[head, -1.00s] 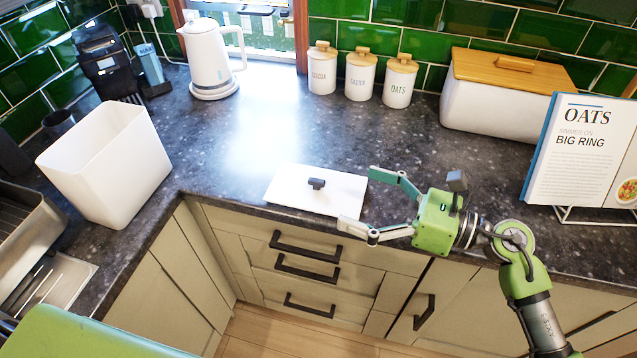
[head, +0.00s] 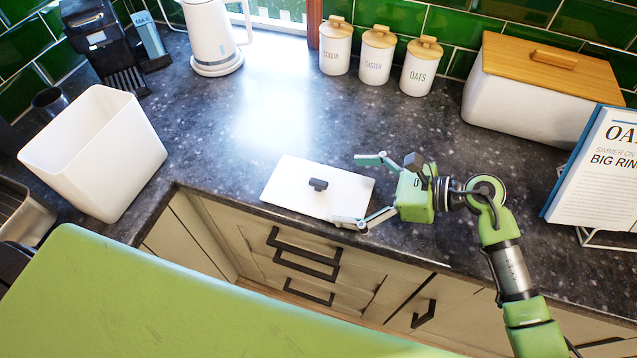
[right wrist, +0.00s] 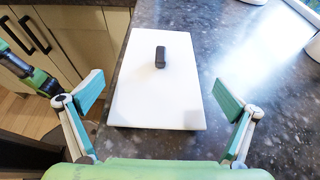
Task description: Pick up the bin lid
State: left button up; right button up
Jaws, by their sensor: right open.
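The bin lid (head: 290,193) is a flat white rectangle with a small dark handle (head: 318,184) in its middle. It lies on the dark worktop near the front edge. My right gripper (head: 352,190) is open at the lid's right end, its fingers apart and nothing between them. In the right wrist view the lid (right wrist: 150,95) lies ahead of the open gripper (right wrist: 165,92), between the lines of the two fingers, with its handle (right wrist: 160,57) farther off. The open white bin (head: 95,160) stands on the worktop at the left.
A white kettle (head: 212,38), three lidded canisters (head: 377,56) and a white bread box with a wooden top (head: 530,105) stand along the back. A cookbook on a stand (head: 598,175) is at the right. The worktop (head: 270,120) behind the lid is clear.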

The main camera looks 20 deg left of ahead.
aim_at(328, 186)
jog(key=shift+w+a+f, duration=0.1)
jog(key=shift+a+f, duration=0.1)
jog(key=shift+a, duration=0.5)
jog(key=shift+w+a+f, duration=0.1)
jog(key=shift+a+f, duration=0.1)
jog(key=shift+a, duration=0.05)
jog(key=shift+a+p, duration=1.05)
jog(key=shift+p+x, duration=0.45)
jog(key=shift+x, duration=0.75)
jog(key=shift+a+f, duration=0.2)
jog(key=shift+a, duration=0.1)
jog(key=shift+a+f, duration=0.15)
pick_arm(q)
jog(key=r, duration=0.1)
jog(key=w+r, duration=0.1)
jog(key=r, duration=0.1)
jog(key=shift+w+r, duration=0.3)
jog(key=shift+w, duration=0.05)
pick_arm(e)
jog(key=c, duration=0.9)
